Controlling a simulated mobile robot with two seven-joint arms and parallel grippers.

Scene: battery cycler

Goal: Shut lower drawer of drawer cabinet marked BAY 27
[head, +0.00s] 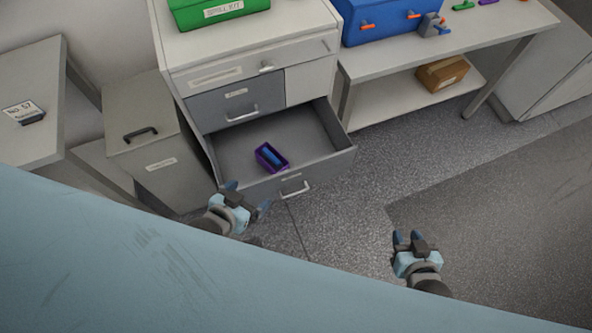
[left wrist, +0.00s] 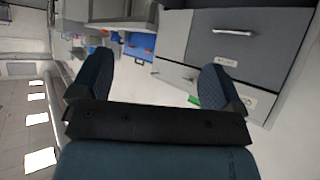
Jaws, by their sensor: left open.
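The drawer cabinet (head: 245,52) is pale grey, and its label is too small to read. Its lower drawer (head: 325,166) is pulled well out, with a pale bar handle (head: 295,190) on the front. A purple bin (head: 264,163) with a blue thing inside sits in this drawer. The dark grey drawer above (head: 215,107) is shut; a grey drawer front with a handle also shows in the left wrist view (left wrist: 260,50). My left gripper (head: 247,196) is open and empty, near the left part of the lower drawer's front. My right gripper (head: 408,238) is open and empty over the floor.
A grey lidded bin (head: 150,160) stands close left of the open drawer. A workbench (head: 400,62) with a blue case (head: 375,20) stands at the right. A green kit (head: 200,12) is on the cabinet. The floor (head: 350,215) to the right is clear.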

